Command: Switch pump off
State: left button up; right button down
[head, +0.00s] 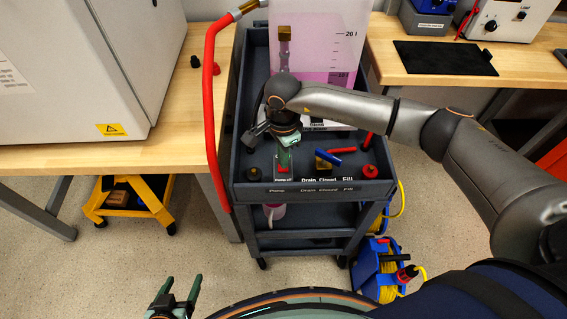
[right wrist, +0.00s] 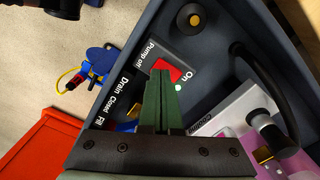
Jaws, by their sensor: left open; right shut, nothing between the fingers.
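The pump switch is a red rocker (right wrist: 167,69) on a grey plate marked "Pump off" and "On" in the right wrist view. A small green light (right wrist: 178,87) glows beside it. My right gripper (right wrist: 161,76) is shut and empty, its fingertips right at the rocker and covering part of it; I cannot tell whether they touch. In the head view the right gripper (head: 284,167) points down over the switch plate in the cart's front tray. My left gripper (head: 181,282) is open and empty, low over the floor in front of the cart.
The dark cart (head: 240,190) carries a tank of pink liquid (head: 330,45). A blue-handled valve (head: 328,157) and a red knob (head: 368,171) sit right of the switch. A red hose (head: 210,110) runs down the cart's left side. Benches flank the cart.

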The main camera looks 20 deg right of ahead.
jog(key=shift+f+b, duration=0.85)
jog(key=shift+f, duration=0.1)
dwell(0.3)
jog(key=shift+r, duration=0.1)
jog(key=shift+r+p, duration=2.1)
jog(key=shift+r, duration=1.35)
